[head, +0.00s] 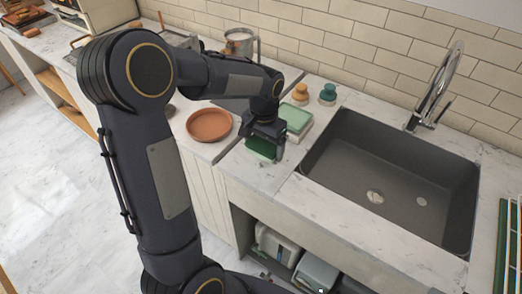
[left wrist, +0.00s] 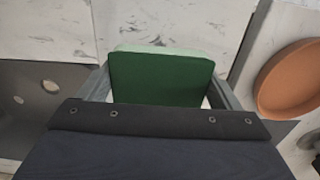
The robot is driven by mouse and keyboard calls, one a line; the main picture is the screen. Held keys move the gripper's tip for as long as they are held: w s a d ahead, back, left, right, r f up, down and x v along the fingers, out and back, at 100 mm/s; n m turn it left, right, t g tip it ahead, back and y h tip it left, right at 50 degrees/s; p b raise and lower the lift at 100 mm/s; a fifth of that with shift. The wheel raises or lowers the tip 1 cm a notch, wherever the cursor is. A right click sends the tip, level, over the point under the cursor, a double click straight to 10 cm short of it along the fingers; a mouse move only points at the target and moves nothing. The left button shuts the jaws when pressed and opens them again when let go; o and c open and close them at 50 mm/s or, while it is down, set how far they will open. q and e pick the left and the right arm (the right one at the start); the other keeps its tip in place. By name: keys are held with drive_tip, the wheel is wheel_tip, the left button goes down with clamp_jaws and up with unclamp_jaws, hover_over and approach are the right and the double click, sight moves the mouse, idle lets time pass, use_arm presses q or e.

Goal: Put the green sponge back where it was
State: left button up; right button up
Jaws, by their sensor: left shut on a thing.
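The green sponge (left wrist: 160,78) is dark green with a paler green edge. It sits between the two fingers of my left gripper (left wrist: 165,88), which is shut on it. In the head view my left gripper (head: 266,138) is over the counter left of the sink, and the sponge (head: 262,149) shows below it. A light green and white block or dish (head: 298,118) lies on the counter just behind the gripper; I cannot tell exactly what it is. Whether the sponge touches the counter is unclear. My right gripper is not in view.
A grey sink (head: 390,180) with a tall faucet (head: 436,85) is to the right. A terracotta dish (head: 209,124) is left of the gripper. A metal pitcher (head: 240,43) is by the wall.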

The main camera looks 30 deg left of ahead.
sight(261, 142)
use_arm(q)
drive_tip(key=shift+w+a+f, duration=0.15)
drive_tip(key=shift+a+f, duration=0.3)
drive_tip(key=shift+f, duration=0.1)
drive_tip(key=shift+a+f, duration=0.1)
drive_tip(key=shift+f, duration=1.6)
drive_tip(key=shift+f, duration=0.1)
drive_tip(key=o, duration=0.8)
wheel_tip(261, 142, up, 12)
drive_tip(key=shift+f, duration=0.1)
drive_tip(key=s+d+n+t+h, duration=0.1)
drive_tip(key=s+d+t+h, duration=0.1)
drive_tip(key=s, duration=0.9)
drive_tip(key=s+d+n+t+h, duration=0.1)
drive_tip(key=s+d+t, duration=0.2)
drive_tip(key=s, duration=0.7)
drive_tip(key=shift+s+d+r+n+t+h, duration=0.3)
drive_tip(key=shift+s+d+r+n+h, duration=0.15)
drive_tip(key=shift+d, duration=0.75)
